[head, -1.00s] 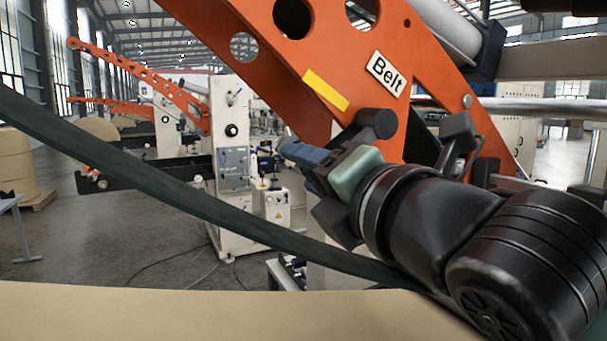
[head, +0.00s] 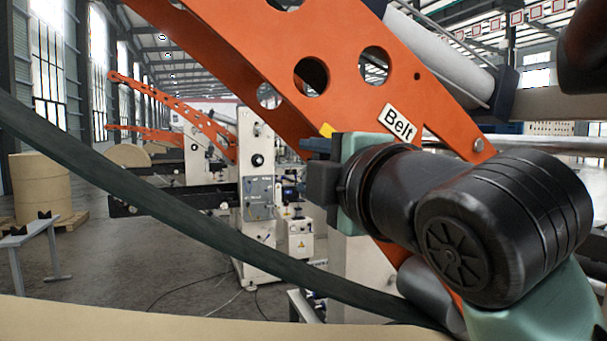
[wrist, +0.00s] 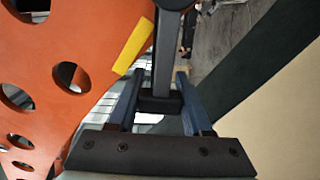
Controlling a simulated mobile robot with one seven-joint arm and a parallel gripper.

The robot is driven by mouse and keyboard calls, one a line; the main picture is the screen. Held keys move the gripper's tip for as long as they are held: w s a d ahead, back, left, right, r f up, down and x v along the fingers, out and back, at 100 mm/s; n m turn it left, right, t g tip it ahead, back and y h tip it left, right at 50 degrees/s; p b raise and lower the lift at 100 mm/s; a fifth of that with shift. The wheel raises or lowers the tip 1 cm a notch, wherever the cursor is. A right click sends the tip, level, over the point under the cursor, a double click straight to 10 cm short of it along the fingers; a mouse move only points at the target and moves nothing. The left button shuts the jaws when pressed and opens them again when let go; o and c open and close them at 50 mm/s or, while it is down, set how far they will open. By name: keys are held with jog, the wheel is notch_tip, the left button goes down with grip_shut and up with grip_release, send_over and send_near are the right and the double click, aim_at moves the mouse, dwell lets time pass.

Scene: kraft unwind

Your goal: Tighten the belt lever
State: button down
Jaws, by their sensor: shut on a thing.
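The belt lever (wrist: 165,62) shows in the wrist view as a grey bar on a dark pivot at the top, ending in a black grip between my blue fingers. My gripper (wrist: 160,103) is shut on that grip. The bar points roughly straight along my gripper. In the head view my gripper (head: 318,146) is seen from behind, beside the orange arm (head: 345,68); my wrist hides the lever and most of the fingers there. The "Belt" label (head: 398,122) is just right of it. A yellow strip (wrist: 134,47) lies on the orange arm left of the lever; only its tip shows in the head view.
A dark green belt (head: 180,205) slants across the head view, in front of the machine. A kraft paper surface (head: 150,322) fills the bottom edge. Other machines and a paper roll (head: 42,188) stand farther back. Open floor lies at left.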

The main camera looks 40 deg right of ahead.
jog(key=shift+r+m, duration=0.3)
jog(key=shift+c, duration=1.6)
grip_release()
